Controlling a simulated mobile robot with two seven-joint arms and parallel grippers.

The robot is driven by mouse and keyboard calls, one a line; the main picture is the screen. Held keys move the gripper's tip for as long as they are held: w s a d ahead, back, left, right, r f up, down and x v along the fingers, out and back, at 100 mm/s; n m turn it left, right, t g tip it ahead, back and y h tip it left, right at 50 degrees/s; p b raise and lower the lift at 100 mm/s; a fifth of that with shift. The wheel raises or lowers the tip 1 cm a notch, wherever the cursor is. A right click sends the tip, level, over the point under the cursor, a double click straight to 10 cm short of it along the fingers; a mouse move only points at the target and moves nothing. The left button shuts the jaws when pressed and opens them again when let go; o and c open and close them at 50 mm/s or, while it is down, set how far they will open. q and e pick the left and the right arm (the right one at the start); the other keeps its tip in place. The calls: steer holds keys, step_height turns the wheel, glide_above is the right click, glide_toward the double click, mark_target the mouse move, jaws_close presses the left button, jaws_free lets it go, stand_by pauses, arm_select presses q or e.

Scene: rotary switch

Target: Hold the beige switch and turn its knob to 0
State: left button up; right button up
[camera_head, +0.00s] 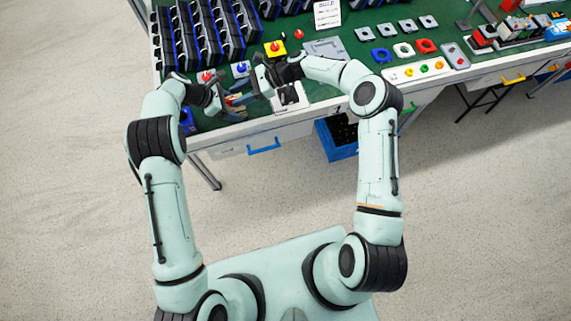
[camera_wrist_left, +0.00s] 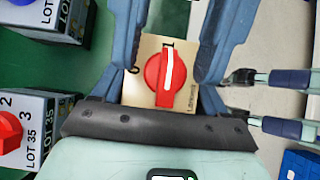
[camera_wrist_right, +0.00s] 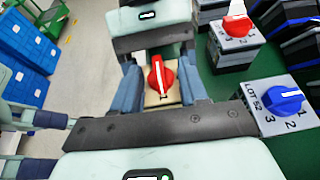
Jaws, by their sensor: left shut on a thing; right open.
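The beige switch (camera_wrist_left: 140,85) has a red knob (camera_wrist_left: 165,76) with a white line. It sits between the fingers of my left gripper (camera_wrist_left: 177,50), which is shut on its body. The white line is nearly upright in the left wrist view, toward a dark mark at the plate's upper edge. The beige switch (camera_wrist_right: 152,101) and red knob (camera_wrist_right: 160,75) also show between the spread fingers of my right gripper (camera_wrist_right: 162,82), which is open. Contact with the knob cannot be told. In the head view both grippers meet over the table's front edge, left (camera_head: 217,98) and right (camera_head: 262,80).
Grey switches with a red knob (camera_wrist_right: 236,28) and a blue knob (camera_wrist_right: 285,100) stand close by on the green table. A yellow switch (camera_head: 275,48) is behind the grippers. Black bins (camera_head: 200,35) line the back left. A blue crate (camera_head: 338,142) is below the table.

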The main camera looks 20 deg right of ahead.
steer(key=m+t, duration=0.2)
steer(key=s+m+t+h, duration=0.1)
steer(key=m+t, duration=0.1)
steer(key=shift+s, duration=0.1)
steer(key=v, duration=1.2)
steer(key=s+a+f+n+g+h, duration=0.1)
steer(key=s+f+n+g+h, duration=0.1)
steer(key=s+f, duration=0.6)
steer(key=s+a+f+n+g+h, duration=0.1)
steer(key=s+f+n+h, duration=0.3)
steer(key=f, duration=0.9)
steer(key=shift+s+a+f+n+g, duration=0.35)
steer(key=shift+s+n+g, duration=0.25)
steer(key=shift+s+n, duration=1.7)
steer(key=shift+s+m, duration=0.5)
steer(key=shift+m, duration=0.1)
